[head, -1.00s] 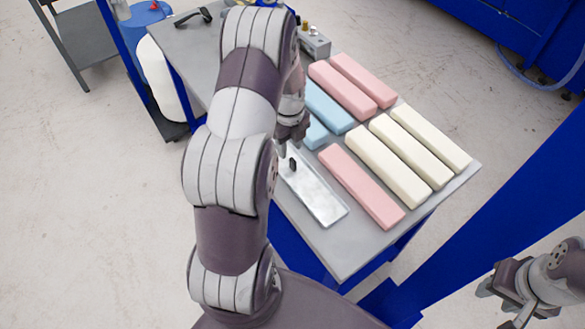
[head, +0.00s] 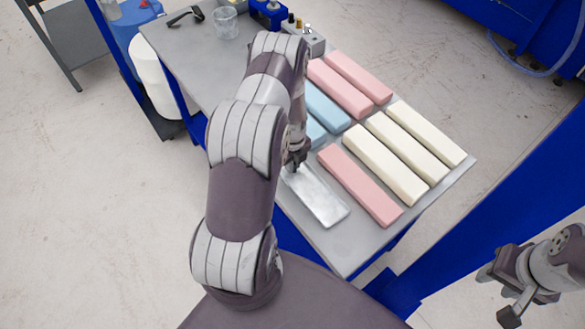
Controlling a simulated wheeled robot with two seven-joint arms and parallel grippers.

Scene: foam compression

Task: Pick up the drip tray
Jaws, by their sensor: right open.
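The drip tray (head: 320,202) is a long, shallow, shiny metal tray lying on the grey table, left of the nearest pink foam block. My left gripper (head: 294,164) is over the tray's far end, right where its small dark handle was visible before. My forearm partly covers the gripper, and I cannot tell whether the fingers are around the handle or only close above it. The tray looks flat on the table. My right gripper (head: 497,293) is open and empty at the lower right, away from the table.
Pink (head: 360,186), cream (head: 385,168) and blue (head: 327,106) foam blocks lie close to the tray's right and far side. A glass beaker (head: 226,24) and black-handled item (head: 186,16) are at the table's far end. A blue beam (head: 490,215) stands at right.

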